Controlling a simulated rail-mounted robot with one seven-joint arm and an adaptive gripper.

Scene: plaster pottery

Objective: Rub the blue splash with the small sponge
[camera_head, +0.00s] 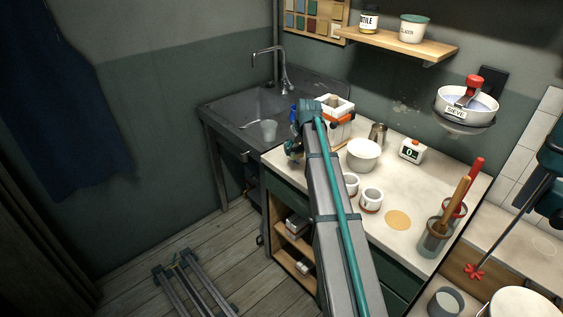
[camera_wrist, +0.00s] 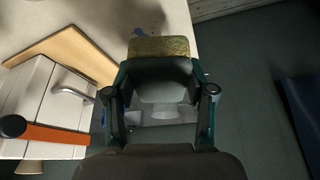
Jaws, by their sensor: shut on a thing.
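In the wrist view my gripper (camera_wrist: 159,72) is shut on a small yellow-green sponge (camera_wrist: 158,46), which sticks out past the fingertips. I cannot tell whether the sponge touches the worktop. In the head view my gripper (camera_head: 294,149) is at the worktop's left end, beside the sink. There my arm hides the splash, and the sponge cannot be made out.
A white box with an orange band (camera_wrist: 45,105) and a wooden board (camera_wrist: 75,50) lie close to the left of my gripper in the wrist view. A white bowl (camera_head: 363,154), mugs (camera_head: 371,198) and a tool pot (camera_head: 434,238) stand on the worktop. The sink (camera_head: 240,108) is at left.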

